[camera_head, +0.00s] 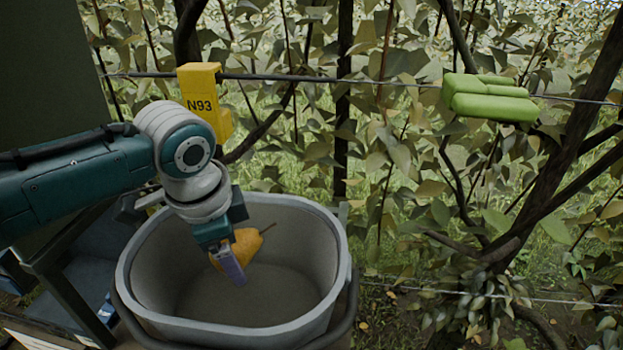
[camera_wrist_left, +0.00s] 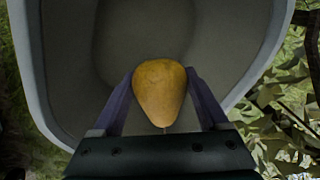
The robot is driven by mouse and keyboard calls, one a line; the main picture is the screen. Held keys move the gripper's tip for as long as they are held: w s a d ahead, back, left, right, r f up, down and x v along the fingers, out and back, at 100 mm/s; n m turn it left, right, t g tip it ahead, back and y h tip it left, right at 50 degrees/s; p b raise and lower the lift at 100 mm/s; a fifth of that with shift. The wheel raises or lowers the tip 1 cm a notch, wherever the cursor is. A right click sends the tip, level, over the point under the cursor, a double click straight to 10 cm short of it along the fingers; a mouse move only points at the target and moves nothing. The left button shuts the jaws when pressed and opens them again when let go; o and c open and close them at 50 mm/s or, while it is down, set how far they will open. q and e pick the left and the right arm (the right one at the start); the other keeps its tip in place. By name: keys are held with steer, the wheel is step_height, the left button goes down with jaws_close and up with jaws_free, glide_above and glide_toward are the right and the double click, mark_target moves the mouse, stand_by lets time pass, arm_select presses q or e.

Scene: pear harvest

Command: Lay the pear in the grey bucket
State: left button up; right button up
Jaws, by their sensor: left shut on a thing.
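A yellow-orange pear (camera_head: 246,246) with a thin stem is held in my left gripper (camera_head: 232,262). In the left wrist view the pear (camera_wrist_left: 160,88) sits between the two purple fingers of the gripper (camera_wrist_left: 160,95), which are shut on it. The grey bucket (camera_head: 337,262) stands below, and the gripper and pear are over or within its open mouth. The bucket (camera_wrist_left: 38,85) also fills much of the left wrist view behind the pear. The part of the bucket I see inside looks empty. I cannot tell the pear's exact height above the bottom. My right gripper is not in view.
A yellow tag marked N93 (camera_head: 201,100) hangs on a wire behind my left arm. A green padded object (camera_head: 490,98) sits on the wire at the right. Branches and leaves fill the back and right. A dark frame (camera_head: 75,285) stands left of the bucket.

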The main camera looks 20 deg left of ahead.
arm_select(q)
steer(key=b, duration=0.8)
glide_toward(248, 304)
steer(key=shift+x, duration=2.7)
steer(key=shift+f, duration=0.3)
steer(key=o, duration=1.4)
steer(key=shift+r, duration=0.1)
